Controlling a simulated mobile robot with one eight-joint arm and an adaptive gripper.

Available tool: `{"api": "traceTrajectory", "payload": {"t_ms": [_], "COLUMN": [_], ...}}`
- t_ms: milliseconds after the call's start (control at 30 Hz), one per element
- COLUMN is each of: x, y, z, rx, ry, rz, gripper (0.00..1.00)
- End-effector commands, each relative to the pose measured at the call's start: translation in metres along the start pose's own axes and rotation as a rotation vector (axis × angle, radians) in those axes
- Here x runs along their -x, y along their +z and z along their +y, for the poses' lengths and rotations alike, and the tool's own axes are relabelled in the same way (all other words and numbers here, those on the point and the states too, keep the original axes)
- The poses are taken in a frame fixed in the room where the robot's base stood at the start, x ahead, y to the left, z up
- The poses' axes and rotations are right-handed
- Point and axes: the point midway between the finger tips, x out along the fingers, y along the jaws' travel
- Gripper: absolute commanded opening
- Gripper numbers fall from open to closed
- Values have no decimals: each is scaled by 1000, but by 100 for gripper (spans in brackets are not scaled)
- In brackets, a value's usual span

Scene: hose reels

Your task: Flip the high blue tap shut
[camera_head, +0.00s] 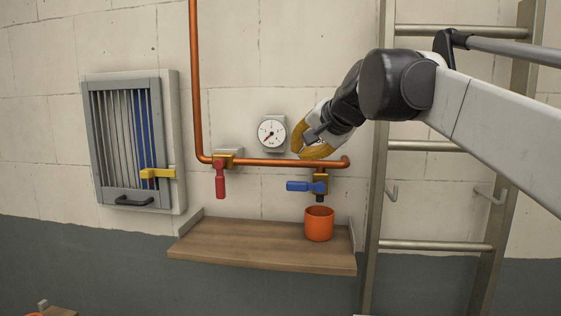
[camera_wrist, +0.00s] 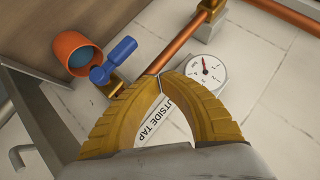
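The blue tap (camera_head: 305,186) has a brass body under the right part of the copper pipe. Its blue lever lies level and points left in the head view. It also shows in the wrist view (camera_wrist: 115,60), just beyond my fingertips to the upper left. My gripper (camera_head: 301,154) has yellow ribbed fingers and is in front of the pipe, above the blue lever in the picture. In the wrist view its fingertips (camera_wrist: 157,76) meet with nothing between them. The fingers look apart from the lever.
An orange cup (camera_head: 319,224) with blue inside stands on the wooden shelf (camera_head: 240,243) below the tap. A red-handled tap (camera_head: 220,180) hangs to the left. A gauge (camera_head: 271,131) is above the copper pipe (camera_head: 270,162). A metal ladder (camera_head: 376,200) stands right.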

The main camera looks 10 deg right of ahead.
Motion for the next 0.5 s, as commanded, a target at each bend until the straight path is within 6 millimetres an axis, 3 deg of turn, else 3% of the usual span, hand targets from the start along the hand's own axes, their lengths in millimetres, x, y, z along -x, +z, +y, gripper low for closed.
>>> {"api": "traceTrajectory", "payload": {"t_ms": [233,500], "x": [42,62], "y": [10,11], "z": [-21,-32], "rx": [1,-1], "ry": [0,0], "rz": [0,1], "gripper": [0,0]}}
